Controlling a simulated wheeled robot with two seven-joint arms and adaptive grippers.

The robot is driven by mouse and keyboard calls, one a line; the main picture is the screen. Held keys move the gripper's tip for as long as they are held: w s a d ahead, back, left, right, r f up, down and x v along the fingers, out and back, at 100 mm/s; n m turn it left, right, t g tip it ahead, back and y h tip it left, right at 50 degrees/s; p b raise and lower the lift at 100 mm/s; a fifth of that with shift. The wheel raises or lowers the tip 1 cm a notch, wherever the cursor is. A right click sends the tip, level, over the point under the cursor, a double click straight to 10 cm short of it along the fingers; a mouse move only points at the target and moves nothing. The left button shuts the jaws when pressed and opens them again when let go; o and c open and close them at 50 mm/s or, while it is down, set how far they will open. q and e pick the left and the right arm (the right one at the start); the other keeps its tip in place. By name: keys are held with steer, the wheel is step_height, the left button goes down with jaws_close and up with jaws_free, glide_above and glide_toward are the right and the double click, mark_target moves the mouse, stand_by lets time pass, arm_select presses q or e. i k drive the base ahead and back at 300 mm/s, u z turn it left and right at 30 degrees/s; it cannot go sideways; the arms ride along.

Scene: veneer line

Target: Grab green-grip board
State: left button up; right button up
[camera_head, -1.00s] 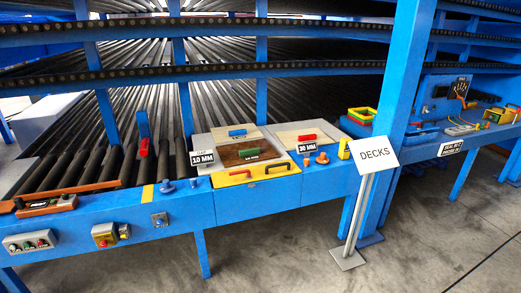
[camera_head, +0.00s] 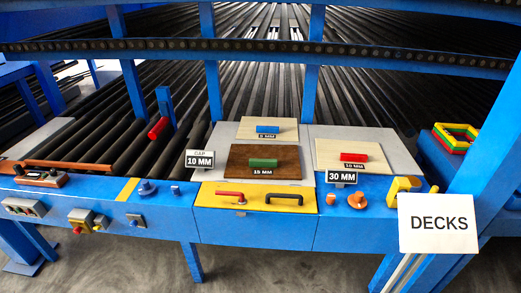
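The green-grip board (camera_head: 237,171) is a dark brown panel with a green grip (camera_head: 263,163) on top and a "15 MM" label at its front. It lies flat on a grey plate, behind the yellow panel. A pale board with a blue grip (camera_head: 268,129) lies behind it. Another pale board with a red grip (camera_head: 353,157) lies to its right. Neither of my grippers shows in the head view.
A yellow panel with red and black handles (camera_head: 258,208) is in front of the boards. A DECKS sign (camera_head: 439,223) and a blue post (camera_head: 490,150) stand at the right front. A "10 MM" sign (camera_head: 200,160) and "30 MM" sign (camera_head: 342,177) flank the brown board. Rollers (camera_head: 100,120) fill the left.

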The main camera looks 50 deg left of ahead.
mark_target(245, 161)
steer(key=u, duration=0.6)
steer(key=i, duration=1.1)
steer(key=u, duration=1.05)
